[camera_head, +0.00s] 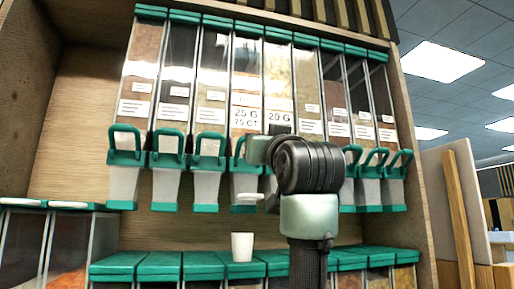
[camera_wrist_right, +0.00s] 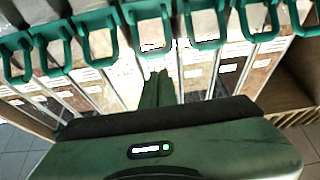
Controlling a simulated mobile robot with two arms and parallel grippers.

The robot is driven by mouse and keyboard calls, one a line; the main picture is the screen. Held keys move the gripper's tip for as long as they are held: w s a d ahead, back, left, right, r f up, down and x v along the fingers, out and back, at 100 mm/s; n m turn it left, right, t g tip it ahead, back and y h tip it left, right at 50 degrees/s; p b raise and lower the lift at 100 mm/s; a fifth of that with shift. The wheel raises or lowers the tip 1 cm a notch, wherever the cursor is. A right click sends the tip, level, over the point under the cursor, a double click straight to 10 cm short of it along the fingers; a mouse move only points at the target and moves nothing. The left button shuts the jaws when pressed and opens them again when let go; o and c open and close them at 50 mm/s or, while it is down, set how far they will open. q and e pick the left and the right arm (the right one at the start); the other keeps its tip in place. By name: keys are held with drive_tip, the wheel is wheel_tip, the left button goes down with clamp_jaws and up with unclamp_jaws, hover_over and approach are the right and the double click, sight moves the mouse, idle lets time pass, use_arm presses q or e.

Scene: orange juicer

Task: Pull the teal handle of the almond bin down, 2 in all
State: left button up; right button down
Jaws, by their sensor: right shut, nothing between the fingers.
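A row of clear dispenser bins with teal loop handles spans the shelf in the head view; I cannot read which one is the almond bin. One bin's teal handle (camera_head: 237,148) is partly hidden behind my right arm, above a white cup (camera_head: 242,246). In the right wrist view, a teal handle (camera_wrist_right: 136,36) hangs near the top middle, just beyond my right gripper (camera_wrist_right: 158,72). My right gripper is shut and empty, its green fingers together, and seems apart from the handle. In the head view its fingers are not clearly visible. My left gripper is not in view.
Neighbouring teal handles (camera_head: 170,143) stand close on the left, with others (camera_head: 401,161) on the right. Teal-lidded lower bins (camera_head: 159,267) line the shelf below. A wooden side panel (camera_head: 409,150) bounds the right. Open space lies beneath the left spouts.

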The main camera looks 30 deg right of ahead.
drive_tip(key=v, duration=0.3)
drive_tip(key=shift+s+r+b, duration=0.15)
drive_tip(key=shift+s+b, duration=0.05)
drive_tip(key=shift+b, duration=0.2)
drive_tip(key=shift+w, duration=0.1)
idle(0.7)
